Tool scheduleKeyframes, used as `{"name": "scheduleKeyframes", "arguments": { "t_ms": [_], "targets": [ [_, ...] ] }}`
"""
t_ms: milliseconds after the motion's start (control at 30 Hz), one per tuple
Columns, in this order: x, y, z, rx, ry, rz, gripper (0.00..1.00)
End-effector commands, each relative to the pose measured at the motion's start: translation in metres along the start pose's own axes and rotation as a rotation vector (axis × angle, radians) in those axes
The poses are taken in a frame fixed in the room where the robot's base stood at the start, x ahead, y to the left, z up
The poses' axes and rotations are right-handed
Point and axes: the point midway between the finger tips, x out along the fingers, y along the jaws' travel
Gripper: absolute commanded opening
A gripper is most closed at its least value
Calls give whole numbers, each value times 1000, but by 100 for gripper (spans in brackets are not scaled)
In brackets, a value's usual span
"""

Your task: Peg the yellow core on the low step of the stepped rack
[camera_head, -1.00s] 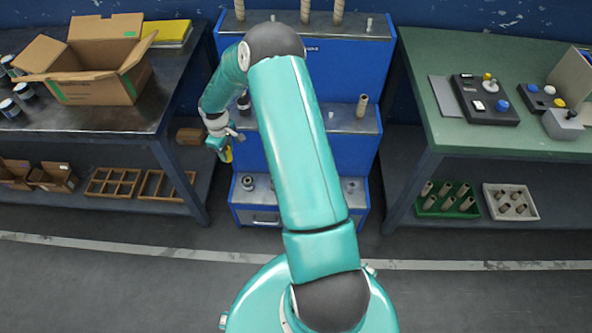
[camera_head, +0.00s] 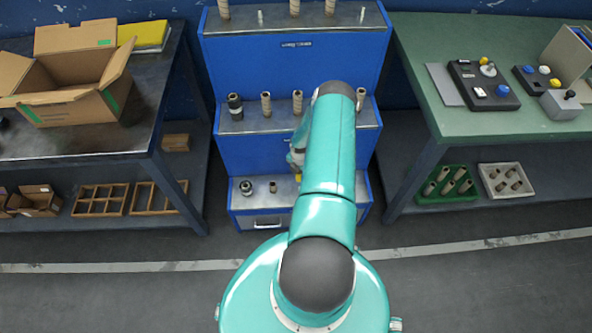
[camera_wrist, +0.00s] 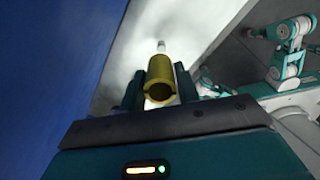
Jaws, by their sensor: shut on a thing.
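The stepped rack (camera_head: 290,65) is blue with metal step tops. Its low step (camera_head: 258,202) holds a dark-banded core (camera_head: 246,188) and a short core (camera_head: 272,187) at the left; its right part is hidden behind my arm. My gripper (camera_wrist: 160,84) is shut on the yellow core (camera_wrist: 160,72), a hollow tube with an open end facing the wrist camera. A pale peg (camera_wrist: 161,46) shows just beyond the core's far end; I cannot tell whether they touch. In the head view a bit of the yellow core (camera_head: 297,177) shows over the low step, beside my arm.
Several cores stand on the middle step (camera_head: 230,125) and top step (camera_head: 345,18). A dark table with a cardboard box (camera_head: 75,80) stands left. A green table (camera_head: 440,110) stands right, with a green tray (camera_head: 428,199) and white tray (camera_head: 497,190) of cores below.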

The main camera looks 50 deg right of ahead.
Motion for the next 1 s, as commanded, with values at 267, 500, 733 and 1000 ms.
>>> {"name": "scheduleKeyframes", "arguments": {
  "t_ms": [267,500,733,1000],
  "targets": [
    [24,-4,-1,1,1,-1,7],
    [42,-1,-1,1,0,-1,7],
    [46,1,-1,1,0,-1,7],
    [46,3,0,2,0,-1,7]
  ]
}}
